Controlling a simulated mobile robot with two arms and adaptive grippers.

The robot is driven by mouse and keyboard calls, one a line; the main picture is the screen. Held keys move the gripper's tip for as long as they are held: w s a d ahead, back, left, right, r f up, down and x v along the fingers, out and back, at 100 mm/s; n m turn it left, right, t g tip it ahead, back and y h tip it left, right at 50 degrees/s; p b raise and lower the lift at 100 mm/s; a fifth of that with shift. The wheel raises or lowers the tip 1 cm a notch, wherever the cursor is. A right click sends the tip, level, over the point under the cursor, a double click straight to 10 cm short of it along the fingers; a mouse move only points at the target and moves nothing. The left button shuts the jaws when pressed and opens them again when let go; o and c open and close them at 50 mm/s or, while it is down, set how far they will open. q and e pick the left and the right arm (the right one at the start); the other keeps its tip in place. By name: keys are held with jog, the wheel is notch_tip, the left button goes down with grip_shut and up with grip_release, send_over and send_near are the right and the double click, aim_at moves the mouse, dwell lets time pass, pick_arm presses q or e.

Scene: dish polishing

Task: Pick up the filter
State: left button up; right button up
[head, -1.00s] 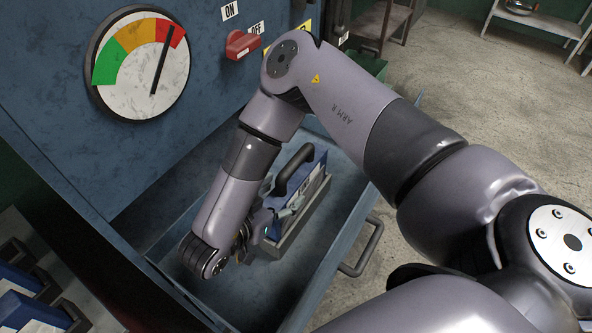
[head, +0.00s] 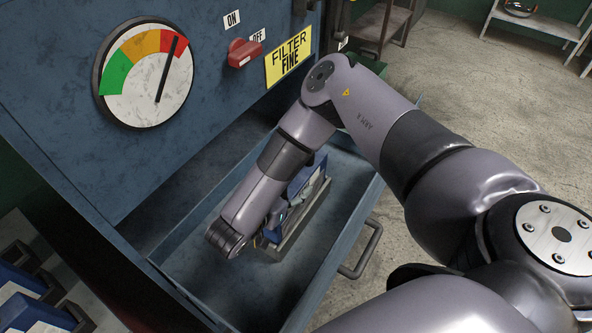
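The filter (head: 313,187) is a blue box with a pale side, seated in a slot in the open drawer (head: 334,246). Its black handle, seen a second ago, is now covered by my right arm. My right gripper (head: 276,220) is down in the drawer at the near end of the filter. It is mostly hidden behind my own wrist, so I cannot tell whether its fingers are open or shut, or whether they touch the filter. My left gripper is not in view.
A blue machine panel rises behind the drawer, with a dial gauge (head: 146,75) reading red, a red switch (head: 244,53) and a yellow "FILTER FINE" label (head: 288,60). More blue boxes (head: 22,281) stand at lower left. The drawer has a front handle (head: 364,250).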

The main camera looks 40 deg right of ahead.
grip_shut()
dwell(0.4)
jog(key=shift+r, duration=0.1)
